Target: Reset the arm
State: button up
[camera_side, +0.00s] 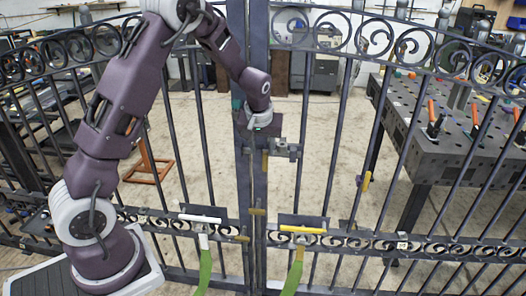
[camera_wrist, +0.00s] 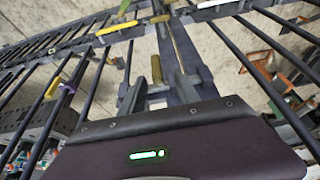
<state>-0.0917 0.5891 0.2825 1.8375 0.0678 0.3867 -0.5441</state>
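My gripper (camera_wrist: 165,90) hangs at the middle post of the dark scroll gate (camera_side: 258,60), near the latch (camera_side: 285,150) in the side view. In the wrist view, its two grey fingers stand apart with nothing visibly clamped between them. A brass-coloured handle (camera_wrist: 157,68) shows beyond the fingers; I cannot tell whether it touches them. In the side view the fingertips are too small and partly hidden to judge. Lower on the gate are brass bolt handles (camera_side: 257,211), a white handle (camera_side: 200,218) and a yellow handle (camera_side: 303,229).
A perforated metal table (camera_side: 450,140) with clamps and tools stands behind the gate on the right. An orange stand (camera_side: 150,165) is behind the left leaf. Green-gripped levers (camera_side: 205,272) hang low at the front. The floor (camera_side: 215,120) behind the middle is mostly clear.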

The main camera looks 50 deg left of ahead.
jog(key=s+d+r+m+t+h, duration=0.1)
jog(key=s+d+r, duration=0.2)
jog(key=r, duration=0.2)
jog(key=s+d+r+m, duration=0.1)
jog(key=s+d+r, duration=0.2)
jog(key=d+r, duration=0.15)
jog(key=s+d+r+m, duration=0.2)
jog(key=s+d, duration=0.1)
jog(key=s, duration=0.5)
jog(key=s+d+r+m+t+h, duration=0.1)
jog(key=s+d+r+m, duration=0.1)
jog(key=s, duration=0.6)
jog(key=s+d+r+m+h, duration=0.1)
jog(key=s+d+r+m, duration=0.1)
jog(key=s+d, duration=0.3)
jog(key=s+m, duration=0.1)
jog(key=s, duration=0.2)
jog(key=shift+r, duration=0.35)
